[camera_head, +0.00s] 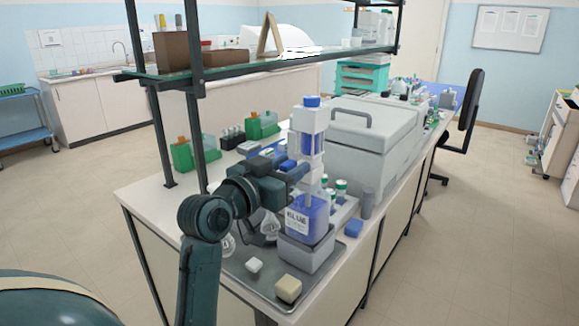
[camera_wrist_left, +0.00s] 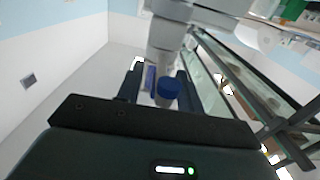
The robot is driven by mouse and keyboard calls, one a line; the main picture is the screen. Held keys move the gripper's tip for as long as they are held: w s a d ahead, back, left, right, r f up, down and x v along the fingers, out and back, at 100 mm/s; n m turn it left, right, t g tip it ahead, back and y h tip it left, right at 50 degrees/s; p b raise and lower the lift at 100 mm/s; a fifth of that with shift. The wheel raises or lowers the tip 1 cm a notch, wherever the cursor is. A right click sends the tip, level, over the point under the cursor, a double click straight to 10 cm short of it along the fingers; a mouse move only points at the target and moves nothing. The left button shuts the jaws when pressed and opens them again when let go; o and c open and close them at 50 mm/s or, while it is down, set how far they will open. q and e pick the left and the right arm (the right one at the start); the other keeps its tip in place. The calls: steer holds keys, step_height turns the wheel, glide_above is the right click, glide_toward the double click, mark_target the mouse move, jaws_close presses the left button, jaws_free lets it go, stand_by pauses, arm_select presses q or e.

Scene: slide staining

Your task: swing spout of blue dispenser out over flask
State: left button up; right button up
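The blue dispenser (camera_head: 306,222) is a square bottle of blue liquid labelled BLUE, with a tall clear pump column and a blue top cap. It stands upright in a grey holder. Clear glass flasks stand on the tray to its left; one flask (camera_head: 228,245) is partly hidden by my arm. My left gripper (camera_head: 292,172) is at the pump column's left side. In the left wrist view its fingers (camera_wrist_left: 159,88) stand apart on either side of a pale tube with a blue cap (camera_wrist_left: 168,88); contact cannot be made out. My right gripper is not in view.
The grey metal tray (camera_head: 237,268) holds a white block (camera_head: 254,265) and a cream block (camera_head: 288,289) in front. A large grey box (camera_head: 368,140) stands behind the dispenser. A glass shelf (camera_head: 270,62) on dark posts overhangs the bench.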

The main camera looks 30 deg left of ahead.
arm_select(q)
steer(key=c, duration=0.6)
steer(key=shift+c, duration=0.7)
jaws_close()
